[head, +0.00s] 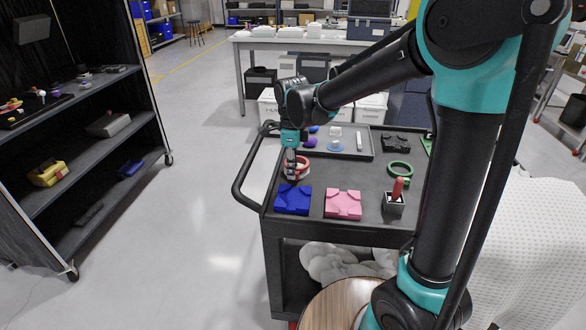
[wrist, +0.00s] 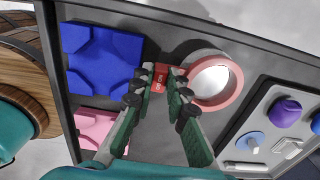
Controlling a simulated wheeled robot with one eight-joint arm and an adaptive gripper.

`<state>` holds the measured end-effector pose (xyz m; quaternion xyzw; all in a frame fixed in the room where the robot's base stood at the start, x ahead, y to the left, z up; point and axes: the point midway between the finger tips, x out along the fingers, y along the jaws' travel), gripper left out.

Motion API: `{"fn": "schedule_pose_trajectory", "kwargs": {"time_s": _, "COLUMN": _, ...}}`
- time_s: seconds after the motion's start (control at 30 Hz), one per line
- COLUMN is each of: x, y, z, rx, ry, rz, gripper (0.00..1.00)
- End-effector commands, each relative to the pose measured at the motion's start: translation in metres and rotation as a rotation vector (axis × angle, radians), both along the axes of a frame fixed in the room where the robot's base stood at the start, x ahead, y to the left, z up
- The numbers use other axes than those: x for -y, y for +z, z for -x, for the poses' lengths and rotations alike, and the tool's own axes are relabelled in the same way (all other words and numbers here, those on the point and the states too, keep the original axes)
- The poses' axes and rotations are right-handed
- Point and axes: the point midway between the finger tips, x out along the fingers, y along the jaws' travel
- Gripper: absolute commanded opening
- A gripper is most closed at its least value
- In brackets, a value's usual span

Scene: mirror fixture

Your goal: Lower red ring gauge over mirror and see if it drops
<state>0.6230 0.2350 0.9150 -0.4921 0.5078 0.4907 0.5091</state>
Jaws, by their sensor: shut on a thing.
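My gripper (wrist: 170,92) is shut on the red tab of the red ring gauge (wrist: 236,92), whose ring extends to the right of the fingers in the wrist view. The round mirror (wrist: 208,80) shows bright through the ring's opening, and a grey rim shows beyond the ring's upper edge. I cannot tell whether the ring is around the mirror or still above it. In the head view, my gripper (head: 290,168) points down at the cart's left side, with the red ring gauge (head: 303,168) beside the fingers, small and partly hidden.
A blue block (head: 292,200) and a pink block (head: 343,205) lie at the cart's front. A green ring (head: 400,171) and a grey holder (head: 393,206) with a red-handled piece are to the right. A grey tray (head: 368,150) with small parts lies behind.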

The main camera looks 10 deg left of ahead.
Motion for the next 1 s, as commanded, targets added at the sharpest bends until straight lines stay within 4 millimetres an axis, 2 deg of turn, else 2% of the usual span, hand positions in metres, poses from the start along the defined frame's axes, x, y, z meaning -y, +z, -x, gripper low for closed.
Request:
{"fn": "schedule_pose_trajectory", "kwargs": {"time_s": 0.47, "x": 0.000, "y": 0.001, "z": 0.000, "rx": 0.000, "ry": 0.000, "rz": 0.000, "gripper": 0.00}}
{"fn": "schedule_pose_trajectory", "kwargs": {"time_s": 1.0, "x": 0.000, "y": 0.020, "z": 0.000, "rx": 0.000, "ry": 0.000, "rz": 0.000, "gripper": 0.00}}
